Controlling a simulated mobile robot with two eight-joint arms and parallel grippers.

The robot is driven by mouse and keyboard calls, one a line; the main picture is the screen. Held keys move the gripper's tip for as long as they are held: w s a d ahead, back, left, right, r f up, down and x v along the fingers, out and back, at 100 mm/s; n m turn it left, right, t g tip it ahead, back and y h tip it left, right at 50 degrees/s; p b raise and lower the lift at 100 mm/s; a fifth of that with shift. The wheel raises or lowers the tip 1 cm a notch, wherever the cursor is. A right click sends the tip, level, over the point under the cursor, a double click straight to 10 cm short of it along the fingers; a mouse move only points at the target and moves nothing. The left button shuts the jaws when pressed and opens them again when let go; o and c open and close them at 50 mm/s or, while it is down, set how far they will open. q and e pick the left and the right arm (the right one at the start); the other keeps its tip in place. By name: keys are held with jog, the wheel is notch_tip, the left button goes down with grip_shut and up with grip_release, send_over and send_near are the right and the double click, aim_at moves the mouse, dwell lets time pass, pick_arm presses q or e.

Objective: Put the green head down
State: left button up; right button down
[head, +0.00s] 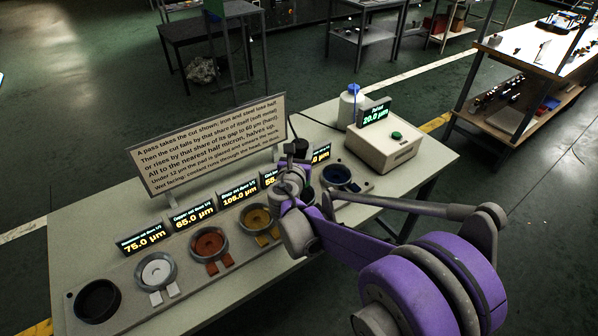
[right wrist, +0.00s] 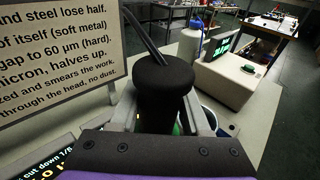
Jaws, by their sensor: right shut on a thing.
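My right gripper (head: 290,182) is shut on a head with a black rounded top (right wrist: 163,85) and a dark hose or cable rising from it. A little green shows low on this head, between the fingers, in the right wrist view. In the head view its dark top (head: 299,146) sticks up above the gripper, over the right half of the table. The gripper hides the head's underside, so I cannot tell whether it touches anything below. My left gripper is not in view.
A row of round holders runs along the table: black (head: 97,300), pale (head: 157,270), copper (head: 209,243), yellow (head: 257,219) and dark blue (head: 337,175). Small displays and a sign (head: 215,143) stand behind. A box with a green button (head: 382,145) and a bottle (head: 351,107) stand right.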

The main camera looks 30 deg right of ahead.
jog(key=shift+f, duration=3)
jog(key=shift+f+b, duration=0.1)
jog(key=shift+b, duration=0.25)
jog(key=shift+c, duration=1.8)
grip_release()
